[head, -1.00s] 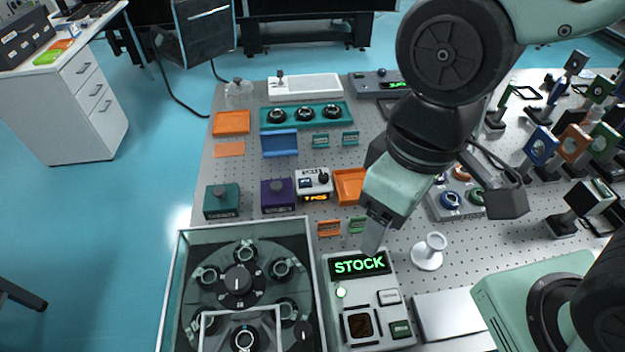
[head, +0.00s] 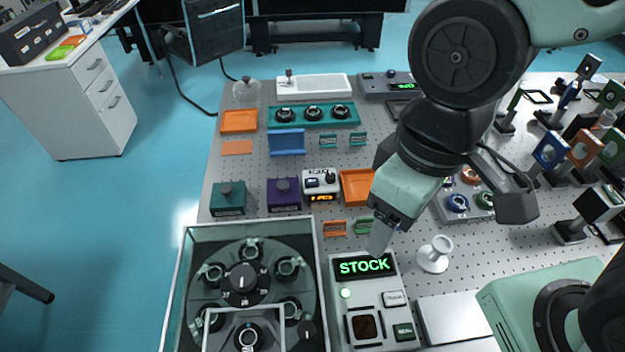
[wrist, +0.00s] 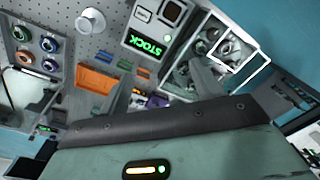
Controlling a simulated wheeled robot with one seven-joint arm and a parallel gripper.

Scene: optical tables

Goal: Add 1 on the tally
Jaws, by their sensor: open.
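No label in view reads "tally". A small white box (head: 321,185) with an orange-lit display, a dark knob and a small blue part stands mid-table; its digits are too small to read. A grey console (head: 372,305) has a green display reading STOCK, a lit round button, a dark square window and two labelled keys. My gripper (head: 381,238) is open and points down just above the console's far edge, right of the white box. In the wrist view my gripper's fingers (wrist: 160,88) are apart with nothing between them; the STOCK console (wrist: 150,38) is beyond them.
A glass-walled case (head: 250,290) with a carousel stands left of the console. Purple (head: 284,194) and teal (head: 228,198) boxes are left of the white box. An orange tray (head: 356,186) and a white spool-like stand (head: 434,254) are near my gripper. Optic mounts crowd the right.

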